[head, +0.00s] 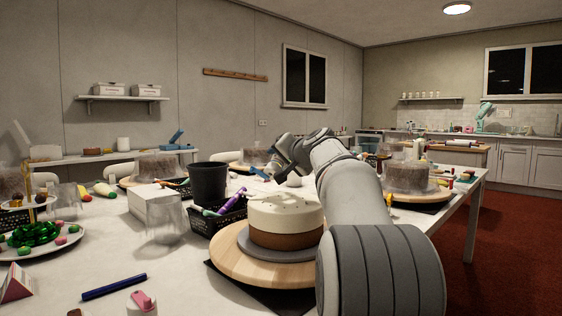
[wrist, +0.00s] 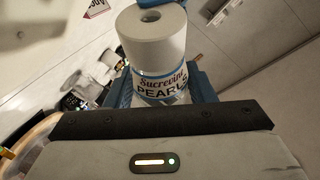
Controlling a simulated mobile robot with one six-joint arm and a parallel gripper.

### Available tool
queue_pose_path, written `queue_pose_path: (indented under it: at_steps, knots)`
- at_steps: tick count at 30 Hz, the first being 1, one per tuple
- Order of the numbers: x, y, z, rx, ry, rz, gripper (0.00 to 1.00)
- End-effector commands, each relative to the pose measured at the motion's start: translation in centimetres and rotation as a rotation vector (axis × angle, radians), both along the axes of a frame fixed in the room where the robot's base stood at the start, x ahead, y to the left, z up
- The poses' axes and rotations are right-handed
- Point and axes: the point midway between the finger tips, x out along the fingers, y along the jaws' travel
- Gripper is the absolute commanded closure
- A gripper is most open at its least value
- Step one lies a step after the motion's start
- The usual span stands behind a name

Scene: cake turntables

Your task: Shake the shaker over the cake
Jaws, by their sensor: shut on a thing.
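A white shaker (wrist: 158,55) labelled "Sucrevine PEARLS" is held between the blue fingers of my gripper (wrist: 162,84) in the wrist view. A hole shows in its white end. In the head view my gripper (head: 262,173) is beyond and above the near cake, and I cannot make out the shaker clearly there. The cake (head: 285,235) has a cream upper half and a brown lower half, with small dark specks on top. It sits on a grey board (head: 252,248) on a round wooden turntable (head: 232,268). My arm hides their right side.
A black bin (head: 208,183), a white box (head: 155,208), a clear container (head: 166,226) and a black basket (head: 230,216) of coloured tubes stand left of the cake. A blue pen (head: 114,287) lies in front. Covered cakes (head: 410,178) stand on other turntables.

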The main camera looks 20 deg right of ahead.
Motion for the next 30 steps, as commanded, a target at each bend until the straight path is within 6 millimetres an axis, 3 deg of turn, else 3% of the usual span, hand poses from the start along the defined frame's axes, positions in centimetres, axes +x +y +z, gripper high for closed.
queue_pose_path:
  at_steps: [9,15,30]
  knots:
    - [-0.2,0.2,0.5,-0.057,-0.044,-0.001,0.79]
    - [-0.4,0.6,0.9,0.009,0.007,0.000,0.79]
    - [-0.8,1.1,-0.9,0.125,0.095,-0.001,0.79]
